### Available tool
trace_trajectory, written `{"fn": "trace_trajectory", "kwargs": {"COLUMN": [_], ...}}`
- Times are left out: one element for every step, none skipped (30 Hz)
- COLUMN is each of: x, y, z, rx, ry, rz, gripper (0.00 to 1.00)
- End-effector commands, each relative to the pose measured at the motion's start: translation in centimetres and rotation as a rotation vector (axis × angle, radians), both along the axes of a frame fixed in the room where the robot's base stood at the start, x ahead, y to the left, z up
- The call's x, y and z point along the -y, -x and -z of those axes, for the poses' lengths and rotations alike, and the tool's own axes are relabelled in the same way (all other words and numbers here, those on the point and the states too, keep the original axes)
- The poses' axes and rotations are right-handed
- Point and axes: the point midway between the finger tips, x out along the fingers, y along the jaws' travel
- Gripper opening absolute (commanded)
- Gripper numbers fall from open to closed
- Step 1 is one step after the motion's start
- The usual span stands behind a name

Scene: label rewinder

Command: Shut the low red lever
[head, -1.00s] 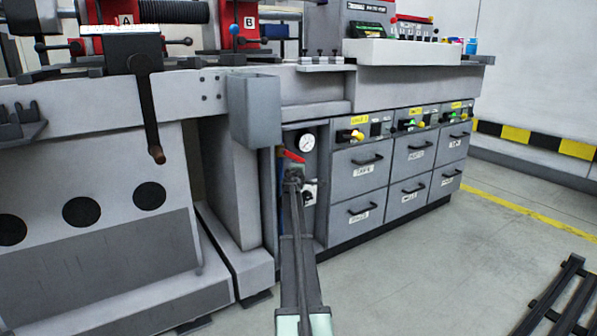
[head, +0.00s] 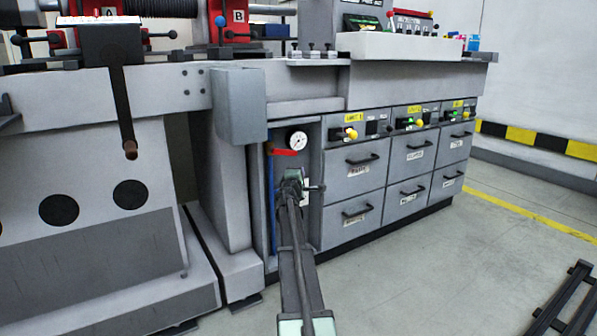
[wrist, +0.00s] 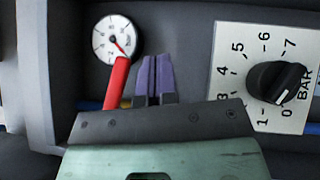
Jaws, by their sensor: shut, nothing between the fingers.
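The red lever (head: 284,152) is in the recessed bay of the machine, below the round gauge. In the head view it lies nearly level, crosswise to the upright blue pipe (head: 271,205). In the wrist view the red lever (wrist: 118,84) stands left of my fingers, its lower end by the blue pipe (wrist: 90,104). My gripper (wrist: 155,60) is shut and empty, with a narrow gap between it and the lever. In the head view my gripper is just below the lever, its fingertips mostly hidden by my wrist.
The pressure gauge (head: 297,141) is above the lever. A black knob on a white BAR dial (wrist: 280,82) sits right of my fingers in the wrist view. A grey box (head: 239,105) juts out left of the bay, and drawers (head: 357,170) stand to the right.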

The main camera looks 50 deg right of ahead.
Motion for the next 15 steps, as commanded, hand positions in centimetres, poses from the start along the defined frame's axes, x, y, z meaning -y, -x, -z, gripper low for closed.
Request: {"fn": "trace_trajectory", "kwargs": {"x": [-0.7, -1.0, -1.4, -1.6, -1.8, -2.1, -2.2, -2.3, -2.4, -2.4, -2.4, -2.4, -2.4, -2.4, -2.4], "y": [0.8, 1.2, 1.6, 1.9, 2.2, 2.5, 2.6, 2.7, 2.8, 2.9, 2.9, 2.8, 2.8, 2.8, 2.8], "z": [1.7, 2.2, 2.7, 3.1, 3.3, 3.6, 3.8, 3.8, 3.9, 3.8, 3.8, 3.7, 3.7, 3.7, 3.7], "rx": [0.000, -0.001, -0.001, -0.001, -0.002, -0.001, -0.002, -0.002, -0.002, -0.002, -0.001, -0.001, -0.001, -0.001, -0.001], "ry": [0.000, 0.001, 0.001, 0.001, 0.001, 0.002, 0.002, 0.002, 0.002, 0.002, 0.001, 0.001, 0.001, 0.001, 0.001], "rz": [-0.001, -0.002, -0.004, -0.005, -0.006, -0.007, -0.008, -0.008, -0.009, -0.009, -0.009, -0.009, -0.009, -0.009, -0.009], "gripper": [0.00, 0.00, 0.00, 0.00, 0.00, 0.00, 0.00, 0.00, 0.00, 0.00, 0.00, 0.00, 0.00, 0.00, 0.00]}}
